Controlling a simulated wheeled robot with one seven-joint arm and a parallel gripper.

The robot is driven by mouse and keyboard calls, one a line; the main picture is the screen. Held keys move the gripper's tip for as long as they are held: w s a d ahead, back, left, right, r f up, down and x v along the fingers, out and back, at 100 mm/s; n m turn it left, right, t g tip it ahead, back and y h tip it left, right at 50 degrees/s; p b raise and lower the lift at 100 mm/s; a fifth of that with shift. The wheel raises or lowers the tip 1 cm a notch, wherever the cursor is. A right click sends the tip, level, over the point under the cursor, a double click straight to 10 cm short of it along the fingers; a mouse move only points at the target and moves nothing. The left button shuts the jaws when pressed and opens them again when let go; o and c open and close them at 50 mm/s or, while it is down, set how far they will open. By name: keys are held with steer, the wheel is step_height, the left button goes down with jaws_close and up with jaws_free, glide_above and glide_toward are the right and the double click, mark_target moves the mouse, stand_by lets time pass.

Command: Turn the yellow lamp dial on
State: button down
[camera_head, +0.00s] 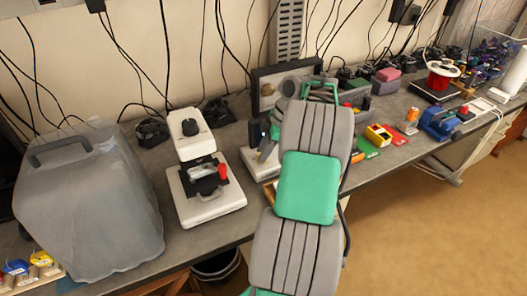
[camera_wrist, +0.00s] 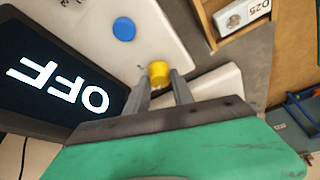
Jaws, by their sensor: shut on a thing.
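The yellow lamp dial (camera_wrist: 159,69) is a small round knob on a white panel (camera_wrist: 80,20) in the wrist view. My gripper (camera_wrist: 160,77) has one grey finger on each side of it and is shut on it. A blue dial (camera_wrist: 124,29) sits on the same panel, up and left of the yellow one. A dark screen (camera_wrist: 35,65) beside the panel reads "OFF" upside down. In the head view my arm hides the yellow dial and the fingertips.
A wooden tray (camera_wrist: 205,22) holds a light grey box labelled 025 (camera_wrist: 243,15). In the head view a white device with a red knob (camera_head: 208,203) and a grey translucent bin (camera_head: 90,210) stand left on the bench. Blocks (camera_head: 378,135) and cables lie to the right.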

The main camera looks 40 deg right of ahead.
steer(key=shift+f+m+b, duration=0.1)
steer(key=shift+m+b, duration=0.2)
steer(key=shift+b, duration=0.1)
steer(key=m+t+h+b, duration=0.1)
steer(key=m+b, duration=0.2)
steer(key=shift+a+f+m, duration=0.1)
steer(key=shift+m, duration=0.2)
steer(key=m+h+b, duration=0.1)
steer(key=m, duration=0.1)
steer(key=m+h+b, duration=0.1)
steer(key=m+b, duration=0.1)
steer(key=m, duration=0.1)
steer(key=shift+a+t+b, duration=0.2)
steer(key=shift+t+b, duration=0.1)
steer(key=shift+t, duration=0.1)
steer(key=m+h+b, duration=0.2)
steer(key=m, duration=0.3)
steer(key=shift+a+m, duration=0.15)
steer(key=shift+m, duration=0.15)
steer(key=shift+r+m+g+h+b, duration=0.2)
steer(key=shift+m+g+h+b, duration=0.4)
steer(key=shift+m, duration=0.9)
steer(key=c, duration=1.1)
jaws_free()
